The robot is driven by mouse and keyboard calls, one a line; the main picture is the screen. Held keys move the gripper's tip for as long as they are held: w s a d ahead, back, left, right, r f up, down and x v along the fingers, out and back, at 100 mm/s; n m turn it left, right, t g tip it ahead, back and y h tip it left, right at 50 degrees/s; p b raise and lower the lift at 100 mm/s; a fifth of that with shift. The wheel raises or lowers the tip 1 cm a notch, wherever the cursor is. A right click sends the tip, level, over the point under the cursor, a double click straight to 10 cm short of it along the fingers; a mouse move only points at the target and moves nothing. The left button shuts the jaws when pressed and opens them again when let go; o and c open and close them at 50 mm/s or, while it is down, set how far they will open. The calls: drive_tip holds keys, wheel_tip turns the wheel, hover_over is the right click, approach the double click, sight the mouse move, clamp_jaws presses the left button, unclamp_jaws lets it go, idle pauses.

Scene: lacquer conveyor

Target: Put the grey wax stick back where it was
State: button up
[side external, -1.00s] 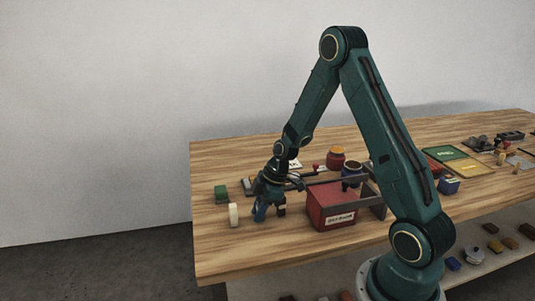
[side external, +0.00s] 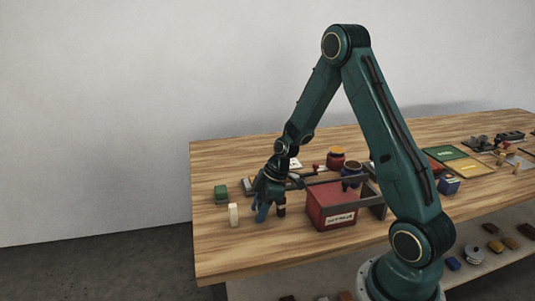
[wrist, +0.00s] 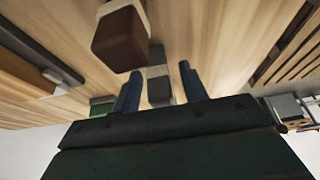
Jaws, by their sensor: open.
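A grey stick with a paler band (wrist: 159,88) shows in the wrist view between my gripper's two blue fingers; I take it for the grey wax stick. My gripper (wrist: 161,86) is open, and I cannot tell whether either finger touches the stick. A brown-red stick with a pale band (wrist: 119,40) stands close beside it. In the side external view my gripper (side external: 270,212) is low over the table, left of the red box (side external: 331,205). The brown stick (side external: 281,210) shows at its right. The grey stick is not clearly visible there.
A cream stick (side external: 233,214) and a green block (side external: 221,192) stand left of my gripper. A red jar (side external: 336,158) and a dark blue jar (side external: 352,170) stand behind the red box. The table's front left (side external: 232,254) is clear.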

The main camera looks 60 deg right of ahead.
drive_tip(key=v, duration=1.1)
drive_tip(key=shift+r, duration=0.2)
drive_tip(key=shift+s+r, duration=0.1)
drive_tip(key=s+a+r+m+h, duration=0.25)
drive_tip(key=s+a+r, duration=0.35)
drive_tip(key=a+r, duration=0.35)
drive_tip(key=s+a+r+m+t, duration=0.1)
drive_tip(key=s+a+r+m, duration=0.1)
drive_tip(key=s, duration=0.4)
drive_tip(key=s+a+r+m+t, duration=0.1)
drive_tip(key=s+a+r+m, duration=0.1)
drive_tip(key=s, duration=0.5)
drive_tip(key=shift+a+r+m+h, duration=0.35)
drive_tip(key=shift+r+m, duration=0.4)
drive_tip(key=shift+m, duration=0.5)
